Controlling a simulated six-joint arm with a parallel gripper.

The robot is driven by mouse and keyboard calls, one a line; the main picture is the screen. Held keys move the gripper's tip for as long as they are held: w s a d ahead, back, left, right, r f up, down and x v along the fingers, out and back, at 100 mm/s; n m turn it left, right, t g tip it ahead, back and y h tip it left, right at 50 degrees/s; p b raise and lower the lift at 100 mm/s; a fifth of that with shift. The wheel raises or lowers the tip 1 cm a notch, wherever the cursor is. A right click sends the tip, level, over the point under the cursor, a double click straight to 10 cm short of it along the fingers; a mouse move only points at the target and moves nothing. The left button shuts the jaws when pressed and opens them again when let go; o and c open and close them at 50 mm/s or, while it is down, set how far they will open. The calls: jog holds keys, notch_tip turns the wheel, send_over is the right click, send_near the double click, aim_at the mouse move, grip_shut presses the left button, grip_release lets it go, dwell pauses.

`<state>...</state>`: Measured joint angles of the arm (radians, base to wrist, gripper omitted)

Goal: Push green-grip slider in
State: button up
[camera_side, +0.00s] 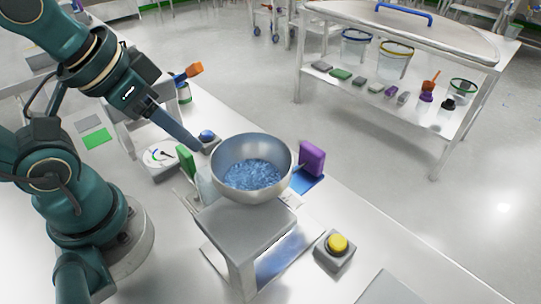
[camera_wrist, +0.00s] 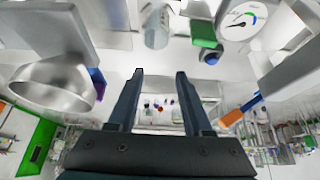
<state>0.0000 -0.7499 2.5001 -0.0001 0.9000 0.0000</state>
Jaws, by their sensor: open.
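The green grip (camera_side: 185,159) of a slider stands to the left of the steel bowl, behind it, between the dial gauge and the bowl. In the wrist view the green grip (camera_wrist: 204,34) is at the top, right of centre, beyond my right fingertip. My gripper (camera_side: 198,147) points down and to the right, its tips close to the green grip and the bowl's rear left side. In the wrist view my gripper (camera_wrist: 160,72) has its fingers apart with nothing between them. The side view does not show clearly whether a finger touches the grip.
A steel bowl (camera_side: 228,157) with blue granules stands on a stand. A purple grip (camera_side: 312,158) is to its right. A blue button (camera_side: 207,136) and dial gauge (camera_side: 160,157) are near my gripper. A yellow button (camera_side: 337,243) sits in front. An orange-topped bottle (camera_side: 187,73) stands behind.

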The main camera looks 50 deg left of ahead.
jog(key=o, duration=0.6)
jog(key=g, duration=0.5)
send_over(184, 150)
jog(key=f, duration=0.5)
jog(key=shift+w+d+f, duration=0.1)
jog(key=shift+d, duration=0.2)
jog(key=shift+a+f, duration=0.2)
jog(key=shift+f, duration=0.1)
jog(key=shift+a+f+g, duration=0.1)
jog(key=shift+f+g, duration=0.2)
jog(key=shift+f, duration=2.35)
jog(key=shift+c, duration=0.3)
grip_shut()
